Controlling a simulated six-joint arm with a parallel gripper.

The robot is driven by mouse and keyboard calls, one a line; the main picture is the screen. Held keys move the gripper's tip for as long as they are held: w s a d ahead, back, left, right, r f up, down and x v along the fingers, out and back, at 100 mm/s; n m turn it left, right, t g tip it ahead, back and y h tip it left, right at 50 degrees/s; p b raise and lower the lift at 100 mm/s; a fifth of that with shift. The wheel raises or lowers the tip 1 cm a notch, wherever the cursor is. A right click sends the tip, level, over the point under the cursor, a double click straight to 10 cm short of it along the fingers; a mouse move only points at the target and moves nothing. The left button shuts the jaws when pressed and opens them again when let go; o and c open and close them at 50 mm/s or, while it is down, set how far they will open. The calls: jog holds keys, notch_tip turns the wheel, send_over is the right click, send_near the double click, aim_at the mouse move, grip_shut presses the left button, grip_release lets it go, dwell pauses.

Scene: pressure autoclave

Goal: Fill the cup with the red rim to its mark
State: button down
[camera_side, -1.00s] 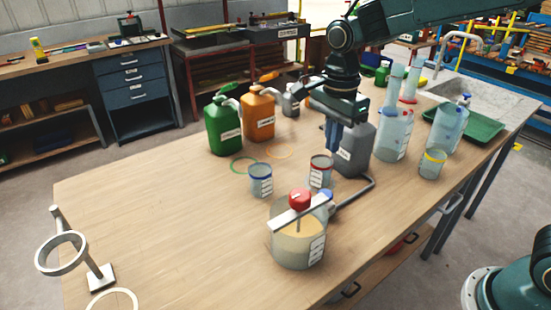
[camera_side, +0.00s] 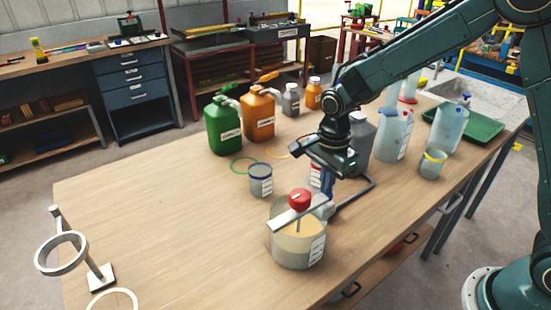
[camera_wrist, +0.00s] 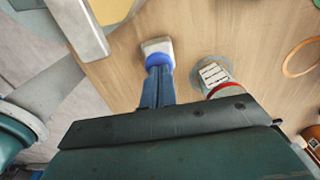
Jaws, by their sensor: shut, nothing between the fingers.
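The cup with the red rim (camera_side: 314,180) stands on the table, mostly hidden behind my gripper in the side view. In the wrist view the cup (camera_wrist: 212,72) shows a white label and part of its red rim, to the right of my fingers. A clear vessel (camera_side: 290,248) of tan liquid with a red knob (camera_side: 299,199) stands in front of it. A blue-and-white part (camera_wrist: 156,50) sits beside the vessel. My gripper (camera_side: 327,191) is shut and empty, its tips at or just above this part; contact is unclear. In the wrist view my fingers (camera_wrist: 158,74) point at it.
A blue-rimmed cup (camera_side: 261,182) stands left of my gripper. Green (camera_side: 224,130) and orange (camera_side: 258,117) canisters stand behind it, and a grey canister (camera_side: 361,143) is close behind my gripper. A yellow-rimmed cup (camera_side: 431,166) is at right.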

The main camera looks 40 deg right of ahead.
jog(key=shift+f, duration=0.1)
jog(key=shift+s+f, duration=0.15)
jog(key=shift+f, duration=1.15)
dwell(2.0)
notch_tip(320, 180, up, 15)
jog(key=shift+w, duration=0.25)
dwell(0.6)
dwell(0.8)
jog(key=shift+s+a+r, duration=0.15)
jog(key=shift+r, duration=0.7)
